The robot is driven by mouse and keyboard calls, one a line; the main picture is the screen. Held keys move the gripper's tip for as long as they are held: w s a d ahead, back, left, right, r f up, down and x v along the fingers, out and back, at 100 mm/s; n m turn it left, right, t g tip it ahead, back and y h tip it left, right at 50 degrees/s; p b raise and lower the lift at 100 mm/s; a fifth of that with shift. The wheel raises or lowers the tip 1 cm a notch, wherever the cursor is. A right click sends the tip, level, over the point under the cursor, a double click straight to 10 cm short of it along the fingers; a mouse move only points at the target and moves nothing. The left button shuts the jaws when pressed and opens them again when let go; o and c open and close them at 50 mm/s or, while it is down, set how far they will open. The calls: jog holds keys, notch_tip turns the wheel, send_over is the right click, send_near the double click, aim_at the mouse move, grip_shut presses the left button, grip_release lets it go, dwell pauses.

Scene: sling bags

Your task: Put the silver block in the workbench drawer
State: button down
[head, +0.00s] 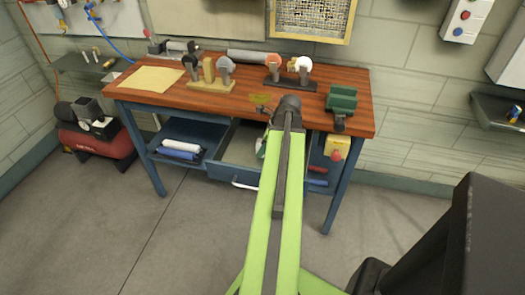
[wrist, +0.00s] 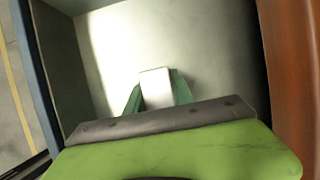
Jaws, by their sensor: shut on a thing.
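The silver block (wrist: 155,88) shows as a pale, light-grey block in the wrist view. My gripper (wrist: 157,92) has its green fingers on either side of the block and is shut on it. The workbench drawer (head: 231,172) is pulled open under the bench top, with a blue front and a pale handle. In the wrist view the block and fingers are inside or just above the drawer (wrist: 215,45), between its walls. Whether the block touches the drawer floor cannot be told. In the head view my arm hides much of the gripper, and the block is not clear.
The wooden workbench top (head: 165,98) overhangs the drawer closely and shows along the right of the wrist view. It carries clamps, a green vise (head: 341,98) and a yellow sheet (head: 152,79). A red compressor (head: 95,140) stands at left. The floor in front is clear.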

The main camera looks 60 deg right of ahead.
jog(key=c, duration=1.1)
grip_release()
jog(key=shift+f, duration=0.15)
jog(key=shift+r+p, duration=0.35)
jog(key=shift+r, duration=0.05)
jog(key=p+v, duration=1.1)
jog(key=shift+s+r, duration=0.15)
jog(key=shift+r, duration=0.25)
jog(key=shift+f, duration=0.15)
